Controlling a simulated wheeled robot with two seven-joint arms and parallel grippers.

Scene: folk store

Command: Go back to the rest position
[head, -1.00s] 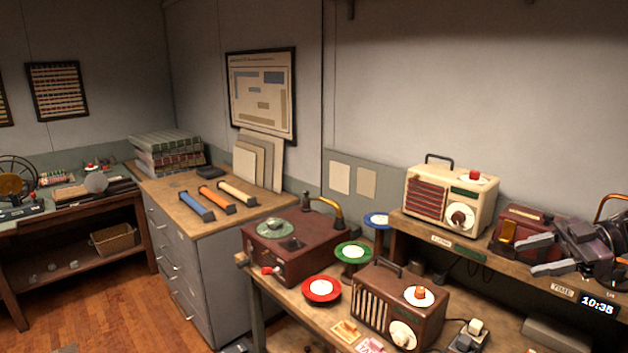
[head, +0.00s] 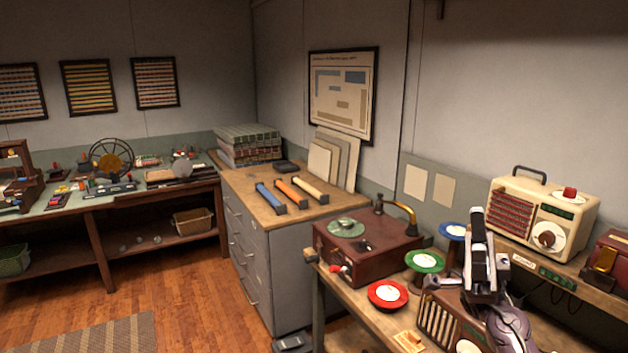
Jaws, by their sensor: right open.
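My right gripper (head: 482,240) is at the lower right of the head view, dark with pale parts, its fingers raised. It is open, and I see nothing held in it. It stands in front of the brown radio (head: 436,322) and hides much of that radio. The brown radio sits on the near workbench (head: 366,318). My left gripper is not in view.
A cream radio (head: 541,220) stands on the raised shelf to the right. A red record player (head: 367,254) and red (head: 374,296), green (head: 413,263) and blue (head: 443,231) discs are on the bench. A grey cabinet (head: 253,268) stands left.

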